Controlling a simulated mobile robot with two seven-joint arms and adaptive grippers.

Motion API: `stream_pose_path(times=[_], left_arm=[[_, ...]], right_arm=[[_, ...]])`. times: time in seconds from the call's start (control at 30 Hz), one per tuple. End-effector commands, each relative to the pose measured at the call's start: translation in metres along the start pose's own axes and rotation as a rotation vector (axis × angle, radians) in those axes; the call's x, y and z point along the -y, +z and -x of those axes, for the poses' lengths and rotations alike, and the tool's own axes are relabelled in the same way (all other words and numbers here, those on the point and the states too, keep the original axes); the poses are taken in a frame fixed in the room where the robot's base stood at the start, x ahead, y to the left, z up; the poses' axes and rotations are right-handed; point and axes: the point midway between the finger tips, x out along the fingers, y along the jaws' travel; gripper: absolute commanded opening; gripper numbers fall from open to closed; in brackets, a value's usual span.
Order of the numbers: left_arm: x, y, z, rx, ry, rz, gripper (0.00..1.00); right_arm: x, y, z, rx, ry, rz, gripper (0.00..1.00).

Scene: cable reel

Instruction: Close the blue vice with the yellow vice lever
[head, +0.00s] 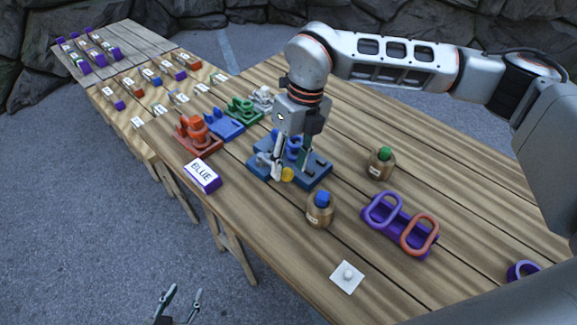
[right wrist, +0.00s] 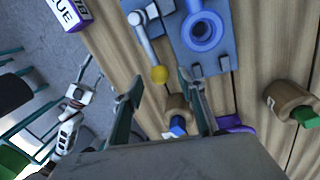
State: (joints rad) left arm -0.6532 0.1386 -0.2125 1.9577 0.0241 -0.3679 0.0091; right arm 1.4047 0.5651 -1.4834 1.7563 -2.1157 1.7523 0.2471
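The blue vice (head: 318,172) stands on the wooden table, partly hidden by my right gripper; its round blue part shows in the right wrist view (right wrist: 203,30). Its grey lever (right wrist: 146,45) ends in a yellow ball (right wrist: 159,74), also visible in the head view (head: 287,175). My right gripper (head: 291,158) points down over the vice. In the right wrist view its fingers (right wrist: 159,84) are apart, with the yellow ball showing between and just beyond the tips. Contact cannot be told. My left gripper (head: 185,291) is open and empty, low off the table's front edge.
A block labelled BLUE (head: 202,175) lies left of the vice. Red (head: 197,138) and green (head: 242,112) fixtures stand behind.

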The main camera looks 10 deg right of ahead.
Motion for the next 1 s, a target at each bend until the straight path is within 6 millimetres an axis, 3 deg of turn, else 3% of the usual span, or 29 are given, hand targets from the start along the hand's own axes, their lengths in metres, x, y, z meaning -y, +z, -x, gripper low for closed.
stream_pose_path(times=[0.2,0.47,0.5,0.63,0.67,1.0], left_arm=[[0.001,-0.004,0.001,-0.005,-0.001,-0.001,0.40],[0.002,-0.008,0.000,-0.012,-0.002,-0.002,0.40],[0.002,-0.008,0.000,-0.012,-0.002,-0.002,0.40],[0.002,-0.008,0.000,-0.012,-0.003,-0.002,0.40],[0.002,-0.008,0.000,-0.012,-0.002,-0.002,0.40],[0.002,-0.007,-0.001,-0.012,-0.002,-0.002,0.40]], right_arm=[[0.000,0.000,-0.018,-0.001,0.000,0.000,0.39],[0.000,0.000,-0.019,0.000,0.000,0.000,0.39],[0.000,0.000,-0.019,0.000,0.000,0.000,0.37],[0.000,0.000,-0.019,0.000,0.000,0.000,0.03],[0.000,0.000,-0.019,0.000,0.000,0.000,0.00],[0.001,0.000,-0.019,0.001,-0.001,-0.006,0.00]])
